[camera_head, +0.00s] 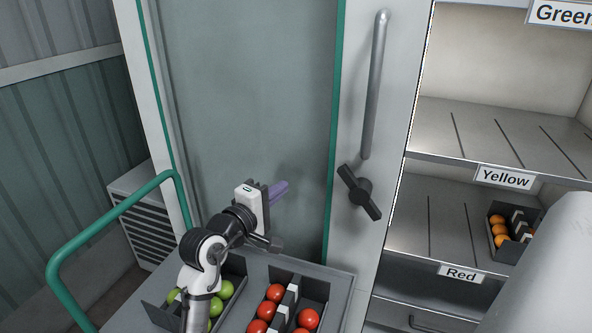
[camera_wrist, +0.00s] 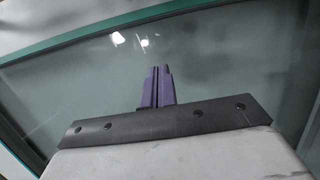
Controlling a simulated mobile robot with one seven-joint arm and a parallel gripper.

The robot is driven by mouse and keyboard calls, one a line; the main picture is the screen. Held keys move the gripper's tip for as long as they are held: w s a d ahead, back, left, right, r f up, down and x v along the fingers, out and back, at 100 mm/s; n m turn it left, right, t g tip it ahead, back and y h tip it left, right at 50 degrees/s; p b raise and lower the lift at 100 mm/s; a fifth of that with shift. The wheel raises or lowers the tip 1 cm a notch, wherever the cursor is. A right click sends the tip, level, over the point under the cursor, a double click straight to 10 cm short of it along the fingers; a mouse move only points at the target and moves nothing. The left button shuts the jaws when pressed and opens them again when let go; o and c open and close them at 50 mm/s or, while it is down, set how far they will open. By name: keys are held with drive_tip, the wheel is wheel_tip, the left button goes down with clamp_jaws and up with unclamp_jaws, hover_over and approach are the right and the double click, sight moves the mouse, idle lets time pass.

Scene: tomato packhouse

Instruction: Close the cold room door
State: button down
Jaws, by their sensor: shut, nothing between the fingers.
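The cold room door (camera_head: 255,95) is a tall glazed panel with green edging and a pale frame. It carries a long vertical bar handle (camera_head: 375,85) and a dark turning latch (camera_head: 359,192) on its right stile. Lit shelves show uncovered to the right of the door's edge, so it appears to stand open. My gripper (camera_head: 280,191) has purple fingers, shut and empty, in front of the glass and left of the latch. In the wrist view the shut fingers (camera_wrist: 157,88) point at the glass (camera_wrist: 225,65); whether they touch it I cannot tell.
A grey cart top (camera_head: 335,283) holds trays of green tomatoes (camera_head: 225,288) and red tomatoes (camera_head: 308,318) below my arm. A green rail (camera_head: 110,222) curves at the left. Shelves labelled Green, Yellow (camera_head: 503,178) and Red (camera_head: 461,273) stand at the right, with orange tomatoes (camera_head: 499,230) in a tray.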

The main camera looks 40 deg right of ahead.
drive_tip(key=p, duration=0.4)
approach(326, 168)
drive_tip(key=w+d, duration=0.2)
drive_tip(key=w, duration=0.1)
drive_tip(key=w+d, duration=0.2)
drive_tip(key=shift+r, duration=0.3)
drive_tip(key=shift+s+d+p, duration=0.25)
drive_tip(key=shift+s+p, duration=0.05)
drive_tip(key=shift+s, duration=0.25)
drive_tip(key=shift+s+d+p, duration=0.25)
drive_tip(key=shift+s+p, duration=0.05)
drive_tip(key=shift+s, duration=0.25)
drive_tip(key=shift+s+d+f, duration=0.15)
drive_tip(key=shift+s+d, duration=0.15)
drive_tip(key=shift+s, duration=0.25)
